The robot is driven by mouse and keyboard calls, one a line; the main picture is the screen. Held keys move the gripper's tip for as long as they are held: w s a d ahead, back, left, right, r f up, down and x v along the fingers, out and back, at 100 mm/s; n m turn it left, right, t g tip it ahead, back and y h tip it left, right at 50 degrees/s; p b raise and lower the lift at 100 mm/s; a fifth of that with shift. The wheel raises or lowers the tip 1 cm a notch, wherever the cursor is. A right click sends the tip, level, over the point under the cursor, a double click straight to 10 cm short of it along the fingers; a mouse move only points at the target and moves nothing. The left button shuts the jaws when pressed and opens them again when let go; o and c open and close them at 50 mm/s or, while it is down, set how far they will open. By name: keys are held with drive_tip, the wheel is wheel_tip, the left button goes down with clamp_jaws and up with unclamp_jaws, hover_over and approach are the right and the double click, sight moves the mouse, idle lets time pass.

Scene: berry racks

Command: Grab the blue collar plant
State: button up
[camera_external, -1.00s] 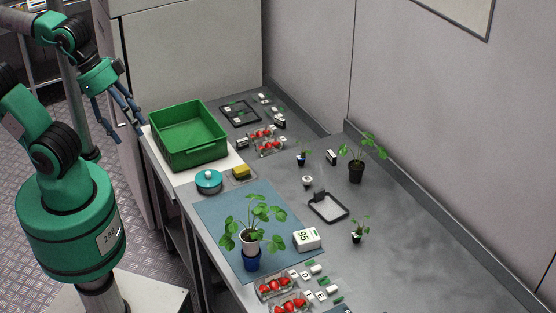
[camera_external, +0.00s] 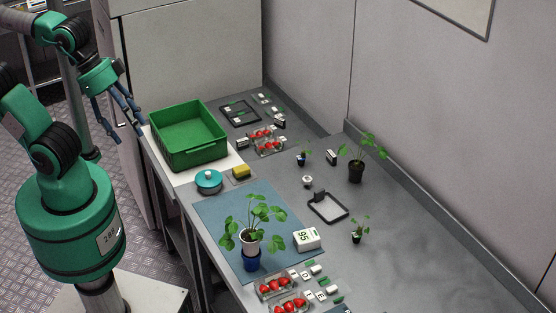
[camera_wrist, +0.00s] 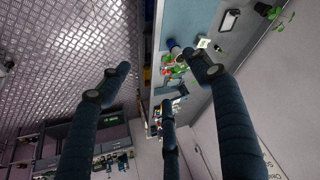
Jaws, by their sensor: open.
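A large leafy plant (camera_external: 252,210) stands upright in a white pot with a blue lower part (camera_external: 252,261), on the blue mat's near half. My gripper (camera_external: 127,132) is open and empty, left of the table near the green crate, well apart from both plants. In the wrist view my gripper's fingers (camera_wrist: 158,78) are spread, and the blue pot (camera_wrist: 173,46) shows beyond them.
The green crate (camera_external: 196,158) stands at the table's left edge. A teal lidded pot (camera_external: 208,181) and yellow sponge (camera_external: 241,171) are near it. A white display box (camera_external: 306,239) and strawberry punnets (camera_external: 274,287) flank the large plant. A dark-potted plant (camera_external: 356,172) stands by the wall. The right foreground is clear.

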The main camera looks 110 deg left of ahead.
drive_tip(key=c, duration=0.5)
drive_tip(key=shift+w+r, duration=0.1)
drive_tip(key=w+a+n+g+y+p, duration=0.1)
drive_tip(key=w+a+g, duration=0.1)
drive_tip(key=w+a, duration=0.9)
drive_tip(key=w+a+g+p, duration=0.1)
drive_tip(key=w+a+p, duration=0.1)
drive_tip(key=w+a, duration=0.9)
drive_tip(key=w+a+f+g, duration=0.1)
drive_tip(key=w+a+f, duration=0.3)
drive_tip(key=a+f, duration=0.4)
drive_tip(key=w+a+f+p, duration=0.1)
drive_tip(key=w+a+f, duration=0.2)
drive_tip(key=a+f, duration=0.5)
drive_tip(key=w+a+f+n+g+h+p, duration=0.1)
drive_tip(key=w+a+f, duration=0.3)
drive_tip(key=a+f, duration=0.4)
drive_tip(key=shift+w+a+f+g, duration=0.15)
drive_tip(key=shift+a+f, duration=0.05)
drive_tip(key=shift+a, duration=0.75)
drive_tip(key=shift+w+a+f+g, duration=0.15)
drive_tip(key=shift+a, duration=0.8)
